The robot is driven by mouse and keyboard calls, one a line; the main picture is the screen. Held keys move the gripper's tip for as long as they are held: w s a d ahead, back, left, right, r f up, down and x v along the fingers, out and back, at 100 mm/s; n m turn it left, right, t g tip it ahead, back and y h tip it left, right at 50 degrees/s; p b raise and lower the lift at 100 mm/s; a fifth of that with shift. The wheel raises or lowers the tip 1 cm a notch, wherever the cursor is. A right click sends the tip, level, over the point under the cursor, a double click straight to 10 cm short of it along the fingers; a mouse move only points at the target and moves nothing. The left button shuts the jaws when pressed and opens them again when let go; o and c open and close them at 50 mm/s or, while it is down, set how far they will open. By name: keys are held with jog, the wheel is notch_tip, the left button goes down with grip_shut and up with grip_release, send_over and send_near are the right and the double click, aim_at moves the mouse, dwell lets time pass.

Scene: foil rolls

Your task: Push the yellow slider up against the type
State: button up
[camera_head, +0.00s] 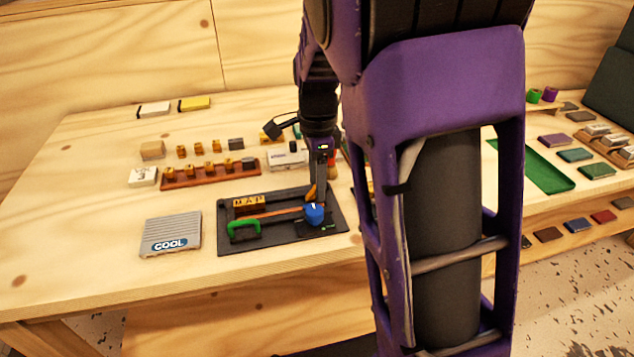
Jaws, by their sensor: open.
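A black tray (227,214) lies flat on the wooden table. Wooden type blocks (249,202) reading "MAP" stand in its upper left part. A small yellow-orange piece (311,192), which looks like the yellow slider, shows at the tray's right part, apart from the type and to its right. My gripper (318,188) points down at this piece, open. I cannot tell whether it touches the piece, and the arm partly hides the area. A blue knob (314,213) is just below the gripper in the picture. An orange strip (278,212) runs below the type.
A green clamp-shaped piece (243,229) sits at the tray's lower left. A grey ridged "COOL" block (171,236) lies left of the tray. A reddish-brown rack (212,176) with letter blocks stands behind. My purple arm hides the table to the right.

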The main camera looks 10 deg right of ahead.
grip_shut()
dwell(0.3)
jog(key=a+p, duration=0.3)
jog(key=a, duration=0.5)
jog(key=shift+a+p, duration=0.35)
jog(key=shift+p, duration=0.05)
grip_release()
